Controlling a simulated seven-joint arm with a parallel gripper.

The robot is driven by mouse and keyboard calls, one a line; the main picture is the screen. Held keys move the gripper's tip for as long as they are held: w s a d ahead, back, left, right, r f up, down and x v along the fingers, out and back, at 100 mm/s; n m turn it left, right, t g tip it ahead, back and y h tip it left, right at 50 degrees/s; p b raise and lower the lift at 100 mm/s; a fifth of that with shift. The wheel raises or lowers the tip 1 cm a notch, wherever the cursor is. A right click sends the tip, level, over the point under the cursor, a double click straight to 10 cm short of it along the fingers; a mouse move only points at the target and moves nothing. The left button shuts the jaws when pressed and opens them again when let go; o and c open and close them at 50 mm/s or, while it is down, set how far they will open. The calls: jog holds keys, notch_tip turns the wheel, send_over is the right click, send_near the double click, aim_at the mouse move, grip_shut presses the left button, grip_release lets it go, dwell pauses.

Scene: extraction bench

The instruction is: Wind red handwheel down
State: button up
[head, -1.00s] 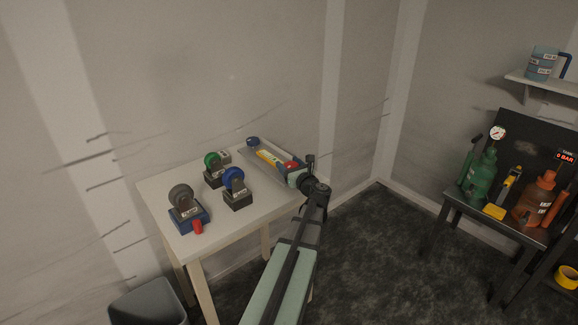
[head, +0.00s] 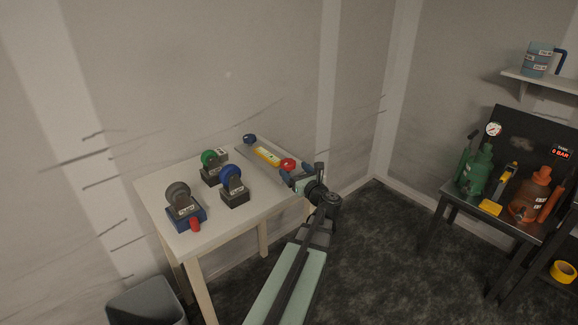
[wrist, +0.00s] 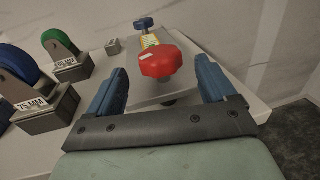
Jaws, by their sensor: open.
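The red handwheel (head: 288,164) is at the near right end of a grey plate (wrist: 147,92) on the white table. In the wrist view the red handwheel (wrist: 160,62) stands ahead of and between my open fingers, with nothing gripped. My gripper (wrist: 160,84) shows blue fingers on either side of the wheel, apart from it. In the head view my gripper (head: 301,175) is just right of the wheel. A blue handwheel (head: 249,139) sits at the far end of the plate. A yellow level (head: 267,156) lies between the two wheels.
Castor wheels on dark blocks stand to the left: green (head: 208,157), blue (head: 231,178) and grey (head: 178,194). A red piece (head: 195,224) is by the grey one. A dark bench (head: 470,212) with green and orange jacks stands at right. A grey bin (head: 147,303) is below the table.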

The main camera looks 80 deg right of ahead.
aim_at(292, 168)
jog(key=v, duration=0.7)
jog(key=x, duration=1.2)
jog(key=shift+r, duration=0.1)
dwell(0.4)
jog(key=shift+c, duration=0.3)
jog(key=c, duration=0.9)
